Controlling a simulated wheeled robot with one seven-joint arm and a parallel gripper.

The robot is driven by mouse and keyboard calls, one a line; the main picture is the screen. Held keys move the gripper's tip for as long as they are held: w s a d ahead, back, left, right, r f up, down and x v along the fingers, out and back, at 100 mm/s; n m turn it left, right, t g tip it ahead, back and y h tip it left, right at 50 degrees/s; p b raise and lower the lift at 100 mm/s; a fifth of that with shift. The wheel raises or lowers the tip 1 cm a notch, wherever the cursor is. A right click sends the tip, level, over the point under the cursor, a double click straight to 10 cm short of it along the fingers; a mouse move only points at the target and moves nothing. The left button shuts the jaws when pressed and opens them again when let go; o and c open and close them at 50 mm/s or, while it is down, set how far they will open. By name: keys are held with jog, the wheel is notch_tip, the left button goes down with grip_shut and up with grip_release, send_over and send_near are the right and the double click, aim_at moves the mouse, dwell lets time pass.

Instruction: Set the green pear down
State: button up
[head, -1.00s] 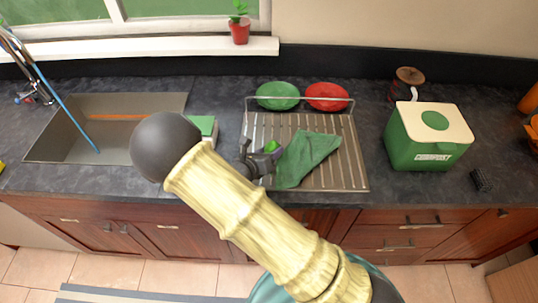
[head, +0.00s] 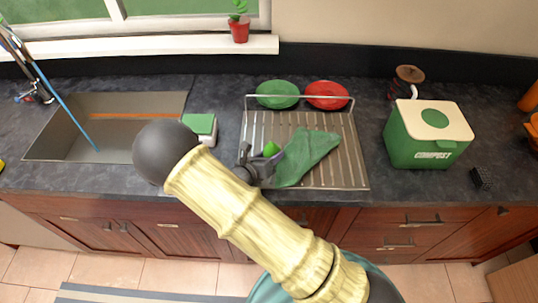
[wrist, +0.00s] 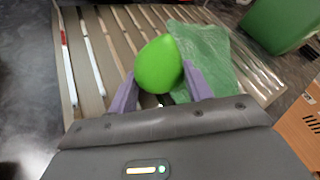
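The green pear (head: 270,149) is at the left part of the metal drying rack (head: 345,178), next to the green cloth (head: 310,152). In the wrist view the pear (wrist: 158,65) is between my two purple fingertips, with its narrow end pointing away from me. My gripper (wrist: 160,92) is open, its fingers spread to either side of the pear. In the head view my gripper (head: 262,160) is low over the rack's left side. Whether the pear's underside touches the slats is hidden.
A sink (head: 75,150) and a green-and-white box (head: 202,127) are to the left. A compost bin (head: 428,150) is to the right. The rack's right slats are clear.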

jog(key=shift+o, duration=0.8)
jog(key=shift+s+a+f, duration=0.1)
jog(key=shift+s+f, duration=0.05)
jog(key=shift+f, duration=0.15)
jog(key=shift+r+p, duration=0.45)
jog(key=shift+r, duration=0.1)
jog(key=b+v, duration=0.2)
jog(key=v, duration=0.9)
jog(key=shift+s+a+r+b, duration=0.2)
jog(key=shift+s+r+b, duration=0.05)
jog(key=shift+r+b, duration=0.1)
jog(key=shift+w, duration=0.1)
